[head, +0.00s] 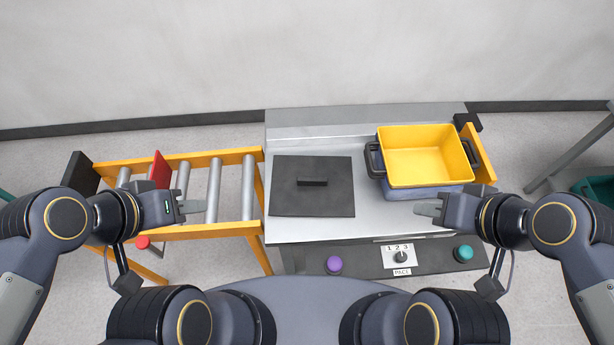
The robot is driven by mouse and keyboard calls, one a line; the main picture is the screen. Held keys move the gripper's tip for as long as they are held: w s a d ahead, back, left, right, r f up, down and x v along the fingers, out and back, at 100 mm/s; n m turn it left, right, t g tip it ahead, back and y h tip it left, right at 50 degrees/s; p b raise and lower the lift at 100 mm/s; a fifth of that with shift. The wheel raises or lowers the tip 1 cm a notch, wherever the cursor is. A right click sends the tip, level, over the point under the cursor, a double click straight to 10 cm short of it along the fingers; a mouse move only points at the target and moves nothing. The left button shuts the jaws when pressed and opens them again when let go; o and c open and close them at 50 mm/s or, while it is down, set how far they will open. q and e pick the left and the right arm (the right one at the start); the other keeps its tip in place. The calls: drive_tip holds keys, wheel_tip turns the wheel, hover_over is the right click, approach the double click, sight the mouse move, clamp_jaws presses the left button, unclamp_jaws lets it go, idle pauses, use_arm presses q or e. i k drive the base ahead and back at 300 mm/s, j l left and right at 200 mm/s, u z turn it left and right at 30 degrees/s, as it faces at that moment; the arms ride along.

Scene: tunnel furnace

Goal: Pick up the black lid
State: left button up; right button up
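The black lid (290,203) is a flat dark square plate with a raised bar handle on its middle. It lies flat on the left half of the grey metal worktop (380,228). My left gripper (197,206) is left of the lid, over the roller conveyor, apart from the lid. My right gripper (425,209) is right of the lid, in front of the yellow bin, also apart from the lid. Neither gripper visibly holds anything. The gap between the fingers cannot be made out on either one.
A yellow bin (420,150) with dark handles at its sides sits in a blue-grey container on the worktop's right. A roller conveyor (213,190) with a yellow frame and a red plate (159,170) stands left. A control panel with a purple button (334,264) and a teal button (464,253) lines the front.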

sight(301, 185)
drive_tip(key=u, duration=1.35)
drive_tip(key=k+l+u, duration=0.2)
drive_tip(key=l+u, duration=0.2)
drive_tip(key=k+l+u, duration=0.3)
drive_tip(key=u, duration=0.15)
drive_tip(key=k+l+u, duration=0.2)
drive_tip(key=u, duration=0.2)
drive_tip(key=k+l, duration=0.1)
drive_tip(key=k, duration=0.2)
